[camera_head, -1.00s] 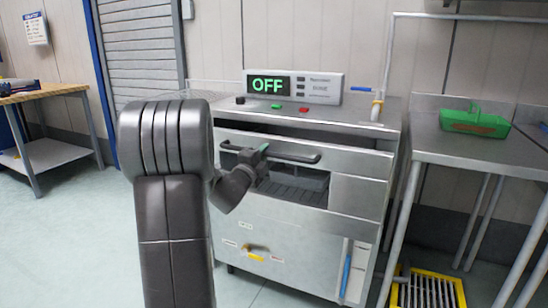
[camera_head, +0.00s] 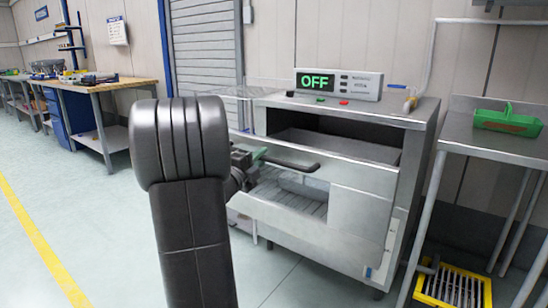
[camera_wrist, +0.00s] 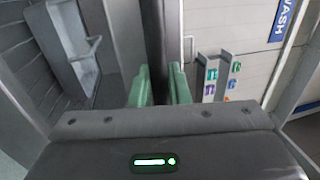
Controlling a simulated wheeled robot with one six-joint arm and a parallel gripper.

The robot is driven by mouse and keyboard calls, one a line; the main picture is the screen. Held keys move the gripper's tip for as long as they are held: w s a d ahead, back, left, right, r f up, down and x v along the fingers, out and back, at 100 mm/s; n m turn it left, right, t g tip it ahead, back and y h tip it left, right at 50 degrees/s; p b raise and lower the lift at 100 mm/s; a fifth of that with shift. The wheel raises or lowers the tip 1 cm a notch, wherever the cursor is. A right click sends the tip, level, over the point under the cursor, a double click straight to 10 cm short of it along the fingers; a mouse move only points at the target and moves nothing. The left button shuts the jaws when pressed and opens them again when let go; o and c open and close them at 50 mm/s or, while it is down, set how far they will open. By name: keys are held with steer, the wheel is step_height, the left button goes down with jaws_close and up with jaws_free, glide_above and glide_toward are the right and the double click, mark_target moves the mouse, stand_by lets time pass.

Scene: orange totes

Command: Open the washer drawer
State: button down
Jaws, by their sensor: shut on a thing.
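The washer (camera_head: 350,108) is a steel cabinet with its drawer (camera_head: 362,178) pulled out toward me. A dark gap shows above and behind the drawer front. The drawer front carries a dark horizontal bar handle (camera_head: 292,164). My gripper (camera_head: 258,156) is shut on the handle near its left part, partly hidden behind my arm. In the wrist view, the green fingertips of my gripper (camera_wrist: 158,88) stand on both sides of the dark handle bar (camera_wrist: 160,40). The left end of the drawer is hidden by my arm.
A display box (camera_head: 338,84) reading OFF stands on the washer. A steel table (camera_head: 490,140) with a green carrier (camera_head: 506,121) is at the right, above a yellow grate (camera_head: 452,287). Workbenches (camera_head: 105,84) stand at the far left. The left floor is open.

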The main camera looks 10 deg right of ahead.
steer(key=shift+r+v, duration=0.2)
steer(key=shift+v, duration=0.85)
steer(key=shift+r+v, duration=0.2)
steer(key=shift+v, duration=0.8)
steer(key=shift+s, duration=0.1)
steer(key=c, duration=1.4)
jaws_free()
steer(key=shift+c, duration=0.2)
steer(key=shift+a, duration=0.1)
steer(key=p+v, duration=0.1)
steer(key=v, duration=1.2)
steer(key=shift+s+a+f+p, duration=0.2)
steer(key=shift+a+p, duration=0.1)
steer(key=shift+p, duration=0.1)
steer(key=b+x, duration=0.2)
steer(key=x, duration=1.2)
